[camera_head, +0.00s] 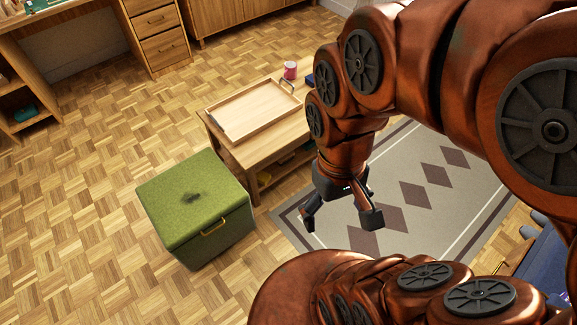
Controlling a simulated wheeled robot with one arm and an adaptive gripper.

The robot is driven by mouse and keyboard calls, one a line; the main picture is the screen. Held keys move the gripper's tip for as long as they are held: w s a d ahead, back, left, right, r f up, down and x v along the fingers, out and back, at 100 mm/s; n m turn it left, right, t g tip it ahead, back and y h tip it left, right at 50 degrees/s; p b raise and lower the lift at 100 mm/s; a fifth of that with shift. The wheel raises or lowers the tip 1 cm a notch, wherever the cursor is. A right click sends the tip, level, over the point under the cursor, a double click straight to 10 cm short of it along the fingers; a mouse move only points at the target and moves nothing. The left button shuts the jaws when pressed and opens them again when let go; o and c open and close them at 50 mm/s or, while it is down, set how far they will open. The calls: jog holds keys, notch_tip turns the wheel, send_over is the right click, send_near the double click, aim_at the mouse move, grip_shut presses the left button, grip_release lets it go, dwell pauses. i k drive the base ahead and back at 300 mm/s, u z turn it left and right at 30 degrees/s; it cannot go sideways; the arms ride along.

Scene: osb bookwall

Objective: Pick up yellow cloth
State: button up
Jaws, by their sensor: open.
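I cannot make out a yellow cloth for certain in the head view. Small yellowish patches show in the shadow on the lower shelf of the wooden coffee table (234,150), too small and dark to name. My gripper (340,218) hangs from my rust-coloured arm over the patterned rug, to the right of the green box. Its fingers are spread apart with nothing visible between them. My arm hides the right end of the coffee table and part of the rug.
A wooden tray (252,111) and a red can (290,70) stand on the coffee table. The green box (196,226) with a yellow handle stands in front. The rug (419,196) looks clear. Parquet floor (92,207) is open at left. A desk (153,20) stands behind.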

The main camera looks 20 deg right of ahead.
aim_at(262, 178)
jog(key=u, duration=2.8)
jog(key=i, duration=0.55)
jog(key=z, duration=2.2)
